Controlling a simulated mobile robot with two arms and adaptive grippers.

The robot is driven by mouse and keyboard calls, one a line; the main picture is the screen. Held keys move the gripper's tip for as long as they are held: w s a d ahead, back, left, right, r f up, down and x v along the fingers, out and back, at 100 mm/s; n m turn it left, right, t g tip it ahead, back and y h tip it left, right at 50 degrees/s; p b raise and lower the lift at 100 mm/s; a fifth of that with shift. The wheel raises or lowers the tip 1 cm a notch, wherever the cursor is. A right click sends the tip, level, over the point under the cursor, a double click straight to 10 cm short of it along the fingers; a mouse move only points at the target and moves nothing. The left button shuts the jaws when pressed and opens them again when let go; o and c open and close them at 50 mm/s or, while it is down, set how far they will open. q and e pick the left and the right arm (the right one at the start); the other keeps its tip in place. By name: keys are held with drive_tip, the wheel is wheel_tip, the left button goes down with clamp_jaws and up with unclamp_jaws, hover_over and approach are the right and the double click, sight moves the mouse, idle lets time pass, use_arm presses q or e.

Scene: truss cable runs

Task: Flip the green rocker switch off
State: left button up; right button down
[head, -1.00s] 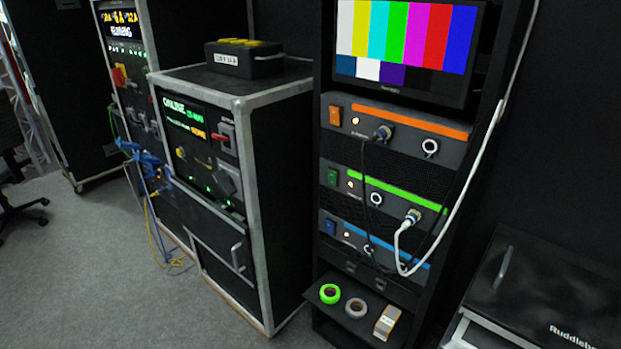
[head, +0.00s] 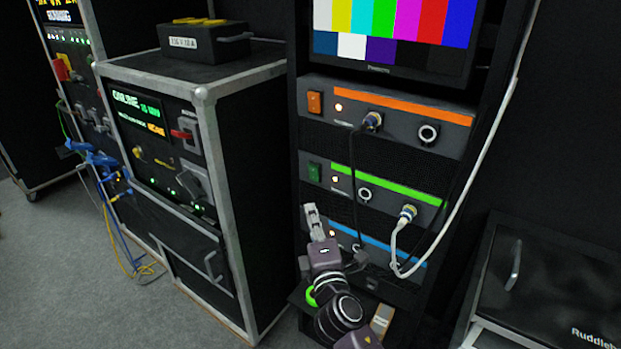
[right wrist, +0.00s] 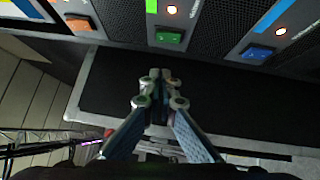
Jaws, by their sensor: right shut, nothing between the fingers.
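The green rocker switch (head: 314,172) sits at the left end of the rack unit with the green stripe (head: 398,186), beside a lit lamp (head: 335,179). It also shows in the right wrist view (right wrist: 168,38), just beyond my fingertips. My right gripper (head: 311,210) is shut and empty, below the green switch in the head view and apart from it in the picture. The shut fingertips show in the right wrist view (right wrist: 160,76). My right gripper hides the blue switch in the head view; the blue switch (right wrist: 257,53) shows in the right wrist view. My left gripper is out of view.
An orange switch (head: 314,102) is on the unit above. A dark cable (head: 354,175) and a white cable (head: 428,240) hang across the rack front. A flight case (head: 225,150) stands left of the rack. A tape roll (head: 311,296) lies on the low shelf.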

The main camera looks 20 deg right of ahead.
approach(311, 169)
drive_tip(key=w+a, duration=0.3)
drive_tip(key=w+d, duration=0.1)
drive_tip(key=w+d+p, duration=0.1)
drive_tip(key=w+d, duration=0.1)
drive_tip(key=shift+d+r, duration=0.15)
drive_tip(key=shift+d, duration=0.15)
drive_tip(key=shift+w+d+r, duration=0.2)
drive_tip(key=shift+d, duration=0.05)
idle(0.3)
